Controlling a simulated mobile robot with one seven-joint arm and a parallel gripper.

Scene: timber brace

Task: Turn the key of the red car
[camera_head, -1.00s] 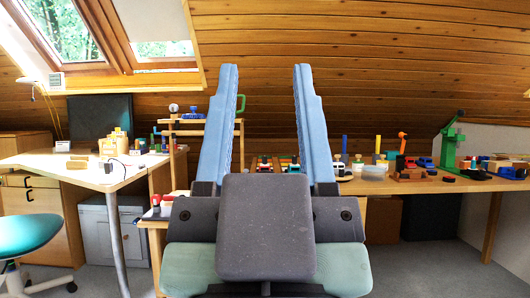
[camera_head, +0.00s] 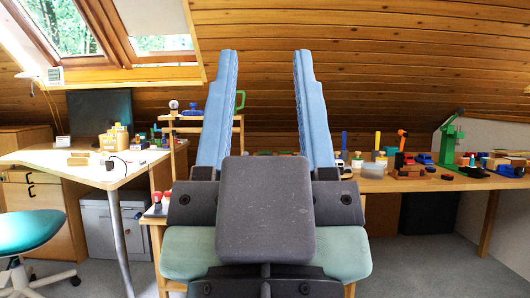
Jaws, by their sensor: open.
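My gripper (camera_head: 260,55) fills the middle of the view, with its two blue fingers pointing up and away. It is open, with a wide empty gap between the fingers. I cannot make out a red car or its key for certain. Small toy objects low between the fingers are mostly hidden behind the dark palm of my gripper. On the right-hand table, beyond my gripper, a red and black toy (camera_head: 409,161) stands by a blue toy vehicle (camera_head: 425,159). They are too small to identify.
A long wooden table (camera_head: 390,184) carries several toys, including a green toy crane (camera_head: 449,140). A white desk (camera_head: 95,176) stands at left, with a teal stool (camera_head: 40,231) before it. Two red-topped objects (camera_head: 161,199) sit on a low surface. Grey floor shows at right.

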